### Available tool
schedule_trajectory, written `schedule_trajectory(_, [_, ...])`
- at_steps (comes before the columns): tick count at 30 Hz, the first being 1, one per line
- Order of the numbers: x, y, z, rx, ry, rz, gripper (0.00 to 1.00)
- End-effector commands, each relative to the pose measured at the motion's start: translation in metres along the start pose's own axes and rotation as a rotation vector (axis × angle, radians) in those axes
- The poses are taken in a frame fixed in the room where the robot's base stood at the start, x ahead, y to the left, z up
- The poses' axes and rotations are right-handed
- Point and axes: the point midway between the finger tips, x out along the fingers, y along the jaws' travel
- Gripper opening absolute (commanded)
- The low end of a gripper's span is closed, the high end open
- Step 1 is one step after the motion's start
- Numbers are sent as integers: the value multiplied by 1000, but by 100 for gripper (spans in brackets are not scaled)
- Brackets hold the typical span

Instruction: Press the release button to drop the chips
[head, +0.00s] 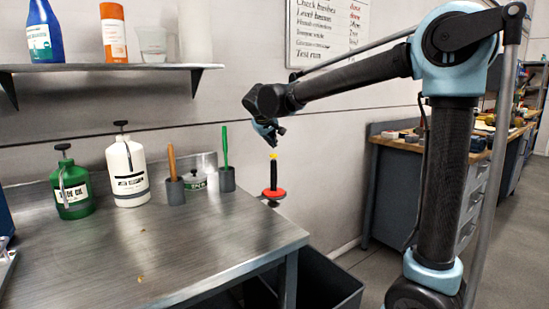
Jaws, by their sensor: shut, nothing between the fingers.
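A black upright post with a small yellow tip (273,156) and a red disc (274,193) around its lower part stands just past the right end of the metal bench, near the wall. The yellow tip looks like a button, but I cannot tell for sure that it is the release button. My gripper (270,137) points down just above the yellow tip, with a small gap in the picture. It is shut and empty. I cannot make out the chips; a small tan fleck (141,279) lies on the bench.
The metal bench (180,245) is mostly clear in front. A green can (72,192), a white can (128,178) and dark cups with a wooden handle (172,162) and green handle (225,146) stand at its back. A dark bin (335,285) sits below its right end.

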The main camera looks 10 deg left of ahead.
Motion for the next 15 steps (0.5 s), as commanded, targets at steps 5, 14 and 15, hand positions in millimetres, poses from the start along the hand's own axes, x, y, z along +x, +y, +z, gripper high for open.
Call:
schedule_trajectory(5, [-11, 8, -7, 0, 0, 0, 0])
schedule_trajectory(14, [-25, 18, -18, 0, 0, 0, 0])
schedule_trajectory(15, [-26, 19, -19, 0, 0, 0, 0])
